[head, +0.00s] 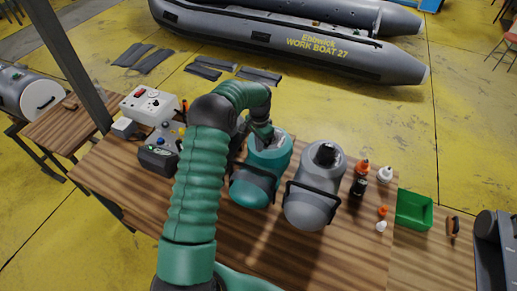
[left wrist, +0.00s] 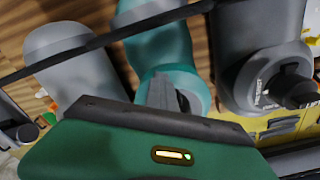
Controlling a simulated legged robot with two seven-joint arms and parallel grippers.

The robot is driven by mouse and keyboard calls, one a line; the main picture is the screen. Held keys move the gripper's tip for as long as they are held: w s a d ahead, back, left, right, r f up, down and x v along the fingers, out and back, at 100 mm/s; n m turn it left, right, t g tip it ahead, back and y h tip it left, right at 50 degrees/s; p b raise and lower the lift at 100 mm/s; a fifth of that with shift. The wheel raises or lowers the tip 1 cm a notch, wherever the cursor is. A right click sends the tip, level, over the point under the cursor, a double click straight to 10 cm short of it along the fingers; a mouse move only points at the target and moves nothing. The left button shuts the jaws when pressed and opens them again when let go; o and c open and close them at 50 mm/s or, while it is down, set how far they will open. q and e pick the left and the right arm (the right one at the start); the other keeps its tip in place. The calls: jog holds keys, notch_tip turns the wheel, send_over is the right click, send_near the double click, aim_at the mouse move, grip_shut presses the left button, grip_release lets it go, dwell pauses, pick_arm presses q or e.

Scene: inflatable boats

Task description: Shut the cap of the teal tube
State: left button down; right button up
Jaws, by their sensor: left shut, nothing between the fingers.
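The teal tube (head: 268,160) lies on the wooden bench under a black strap; it also shows in the left wrist view (left wrist: 158,45). My left gripper (head: 262,131) is shut and empty at the far end of this tube, over its valve area. In the left wrist view a grey finger (left wrist: 165,92) stands in front of the teal valve collar. The cap is hidden behind the gripper, so I cannot tell whether it is open or whether the finger touches it. My right gripper is not in view.
A grey tube (head: 310,205) with a dark valve lies to the right. Another grey tube with a valve (left wrist: 260,45) shows in the wrist view. Small bottles (head: 361,168), a green bin (head: 414,211) and a control box (head: 150,105) stand on the bench. A boat (head: 290,40) lies beyond.

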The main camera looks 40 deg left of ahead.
pick_arm(q)
jog(key=shift+w+r, duration=0.3)
jog(key=shift+w, duration=0.05)
jog(key=shift+w+a, duration=0.2)
jog(key=shift+w, duration=0.3)
jog(key=shift+w+a+r+p, duration=0.1)
jog(key=shift+w+a+p, duration=0.05)
jog(key=shift+w+p, duration=0.25)
jog(key=shift+w+a+r, duration=0.1)
jog(key=shift+w, duration=0.1)
jog(key=shift+w+a+r, duration=0.1)
jog(key=shift+w+r, duration=0.05)
jog(key=shift+r, duration=0.2)
jog(key=shift+w+a+r+p, duration=0.15)
jog(key=shift+w+r+p, duration=0.15)
jog(key=shift+w, duration=0.25)
jog(key=shift+w+f, duration=0.15)
jog(key=shift+w, duration=0.2)
jog(key=shift+w+a, duration=0.35)
jog(key=shift+w, duration=0.4)
jog(key=shift+w+a+f, duration=0.2)
jog(key=shift+w+f, duration=0.05)
jog(key=shift+w, duration=0.45)
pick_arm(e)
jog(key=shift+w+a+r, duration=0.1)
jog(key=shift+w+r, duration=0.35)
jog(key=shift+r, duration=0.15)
pick_arm(q)
jog(key=shift+r, duration=0.1)
